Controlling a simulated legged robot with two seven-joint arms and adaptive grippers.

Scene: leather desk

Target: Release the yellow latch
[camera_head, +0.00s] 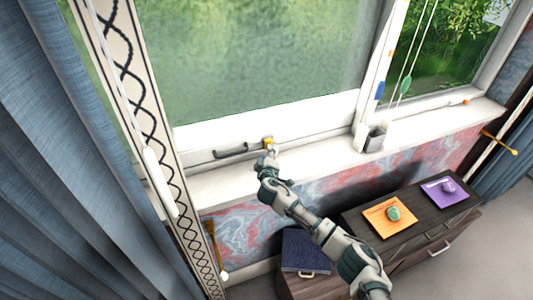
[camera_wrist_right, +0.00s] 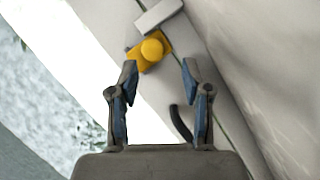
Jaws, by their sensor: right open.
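The yellow latch (camera_head: 268,141) is on the bottom rail of the white window frame, at its lower middle in the head view. In the right wrist view the yellow latch (camera_wrist_right: 151,50) shows as a yellow plate with a round knob, beside a pale block. My right gripper (camera_head: 270,155) is right at the latch in the head view. In the wrist view its two fingers (camera_wrist_right: 158,75) are spread, with the latch just beyond the fingertips, nearer the left one. Nothing is held between them. My left gripper is not in view.
A dark curved handle (camera_head: 232,152) is on the rail left of the latch. A grey container (camera_head: 376,138) stands on the sill to the right. A dark cabinet (camera_head: 425,235) with orange and purple mats is below. Blue curtains (camera_head: 60,150) hang at the left.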

